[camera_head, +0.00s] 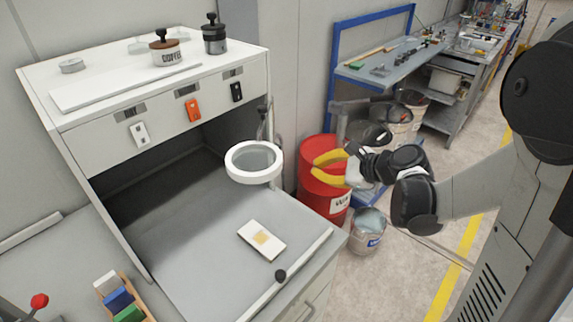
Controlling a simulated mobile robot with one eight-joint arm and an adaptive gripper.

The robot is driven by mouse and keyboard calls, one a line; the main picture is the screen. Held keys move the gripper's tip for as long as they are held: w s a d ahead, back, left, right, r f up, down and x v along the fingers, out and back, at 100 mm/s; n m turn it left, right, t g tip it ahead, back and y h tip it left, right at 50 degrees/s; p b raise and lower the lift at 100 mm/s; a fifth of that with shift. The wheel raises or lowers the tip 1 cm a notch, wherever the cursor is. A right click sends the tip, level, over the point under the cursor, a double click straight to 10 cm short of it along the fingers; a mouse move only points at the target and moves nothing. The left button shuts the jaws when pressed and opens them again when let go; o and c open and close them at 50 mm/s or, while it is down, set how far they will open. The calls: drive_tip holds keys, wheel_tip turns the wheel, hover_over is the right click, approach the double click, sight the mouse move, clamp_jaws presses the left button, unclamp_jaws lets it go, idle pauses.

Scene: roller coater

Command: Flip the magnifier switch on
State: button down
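The magnifier (254,161) is a round white ring with a grey lens, held over the work surface on an arm (264,120) at the cabinet's right side. Its switch cannot be made out at this size. My gripper (317,170) has two yellow fingers spread apart, pointing left at the magnifier. It is open and empty, a short gap to the right of the ring, in front of the red drum. Nothing lies between the fingers and the ring.
The white cabinet carries white (140,134), orange (193,110) and black (236,92) switches on its front panel. A white plate with a tan patch (267,240) lies below the magnifier. A red drum (322,200) and a metal bucket (367,232) stand right of the cabinet. A blue-framed bench (385,62) is behind.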

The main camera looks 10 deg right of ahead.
drive_tip(key=m, duration=0.8)
drive_tip(key=shift+s+a+r+g+h+p, duration=0.2)
drive_tip(key=shift+g+h+p, duration=0.1)
drive_tip(key=shift+g, duration=0.1)
drive_tip(key=r+b+x, duration=0.1)
drive_tip(key=b+x, duration=0.3)
drive_tip(key=x, duration=0.9)
drive_tip(key=shift+w+a, duration=0.4)
drive_tip(key=shift+w, duration=0.2)
